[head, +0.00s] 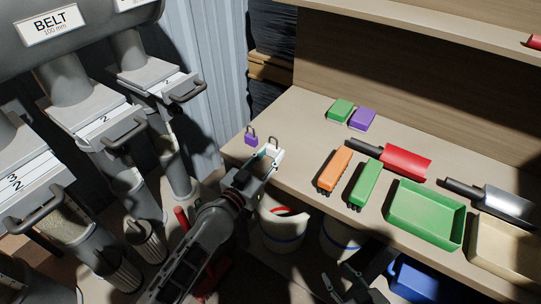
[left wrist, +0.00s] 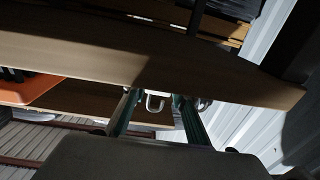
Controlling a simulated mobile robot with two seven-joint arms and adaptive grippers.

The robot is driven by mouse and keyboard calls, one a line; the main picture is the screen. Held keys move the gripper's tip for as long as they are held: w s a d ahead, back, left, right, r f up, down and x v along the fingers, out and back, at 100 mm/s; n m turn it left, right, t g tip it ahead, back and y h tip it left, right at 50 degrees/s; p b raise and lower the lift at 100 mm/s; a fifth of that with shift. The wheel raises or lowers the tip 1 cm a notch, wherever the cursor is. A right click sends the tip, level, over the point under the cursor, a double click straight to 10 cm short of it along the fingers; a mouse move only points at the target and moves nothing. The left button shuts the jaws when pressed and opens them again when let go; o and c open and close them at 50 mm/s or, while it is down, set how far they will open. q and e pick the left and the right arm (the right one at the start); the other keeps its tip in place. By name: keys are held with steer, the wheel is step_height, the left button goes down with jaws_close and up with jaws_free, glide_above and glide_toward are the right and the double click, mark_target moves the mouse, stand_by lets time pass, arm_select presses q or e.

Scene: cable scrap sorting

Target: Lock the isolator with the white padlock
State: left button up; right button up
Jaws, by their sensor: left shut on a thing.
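The white padlock (head: 272,151) is between the fingertips of my left gripper (head: 264,160), at the left end of the bench, with its shackle up. In the left wrist view the metal shackle (left wrist: 155,110) shows between the two teal-edged fingers of my left gripper (left wrist: 157,108); most of the body is hidden. My left gripper is shut on it. A purple padlock (head: 250,139) stands on the bench just left of it. My right gripper (head: 350,284) is low at the bottom of the head view, dark and partly cut off; its opening is unclear. I cannot make out the isolator.
White buckets (head: 282,232) stand below. Grey chutes with handles (head: 125,130) fill the left.

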mark_target(271, 152)
arm_select(q)
steer(key=shift+r+p, duration=0.4)
steer(key=shift+r, duration=0.15)
steer(key=shift+p+v, duration=0.95)
steer(key=shift+v, duration=1.35)
steer(key=shift+p+v, duration=0.4)
steer(key=shift+v, duration=0.85)
arm_select(e)
steer(key=shift+w+r, duration=0.2)
steer(key=shift+r, duration=0.65)
steer(key=shift+w+r, duration=0.25)
steer(key=shift+r, duration=0.55)
steer(key=shift+w+r, duration=0.2)
steer(key=shift+r, duration=0.65)
